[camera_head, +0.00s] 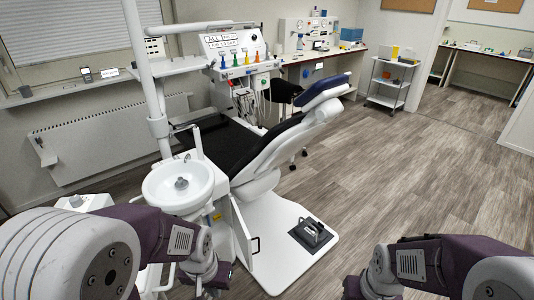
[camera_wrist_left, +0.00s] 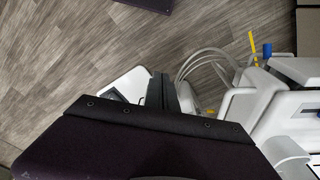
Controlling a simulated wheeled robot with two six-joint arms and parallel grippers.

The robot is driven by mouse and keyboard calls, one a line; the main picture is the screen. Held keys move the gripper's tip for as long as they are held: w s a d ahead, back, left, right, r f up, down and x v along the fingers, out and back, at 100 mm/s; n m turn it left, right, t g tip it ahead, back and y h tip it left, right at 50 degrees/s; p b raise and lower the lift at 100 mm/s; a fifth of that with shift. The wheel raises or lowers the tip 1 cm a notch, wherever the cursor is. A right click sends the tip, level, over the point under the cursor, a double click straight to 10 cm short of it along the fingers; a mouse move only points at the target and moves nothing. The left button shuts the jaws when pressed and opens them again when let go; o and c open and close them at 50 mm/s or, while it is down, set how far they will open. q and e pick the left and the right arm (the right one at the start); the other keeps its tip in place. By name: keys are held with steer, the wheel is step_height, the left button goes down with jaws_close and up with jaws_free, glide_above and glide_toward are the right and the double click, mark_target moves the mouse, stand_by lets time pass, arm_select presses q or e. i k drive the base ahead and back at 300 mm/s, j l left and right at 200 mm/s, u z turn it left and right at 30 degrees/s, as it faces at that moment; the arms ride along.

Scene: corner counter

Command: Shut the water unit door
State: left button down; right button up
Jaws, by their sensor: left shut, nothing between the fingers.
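The water unit door (camera_head: 241,234) is a white panel with a black handle (camera_head: 256,245), below and to the right of the white basin (camera_head: 178,184) in the head view. It stands swung open, out from the unit. My left gripper (camera_head: 208,284) points down at the bottom of the head view, left of and nearer than the door. I see no contact between them. In the left wrist view its dark fingers (camera_wrist_left: 162,92) are together and empty. My right arm's wrist (camera_head: 380,277) is at the lower right; its fingers are not visible.
The dental chair (camera_head: 275,150) stands behind the basin. A black foot pedal (camera_head: 311,235) lies on the white base plate (camera_head: 275,275) right of the door. A white post (camera_head: 150,90) rises behind the basin. The wooden floor (camera_head: 400,170) to the right is clear.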

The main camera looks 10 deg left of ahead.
mark_target(247, 233)
steer(key=i+l+u, duration=0.3)
steer(key=l+u, duration=0.35)
steer(key=i+l+u, duration=0.3)
steer(key=l+u, duration=0.65)
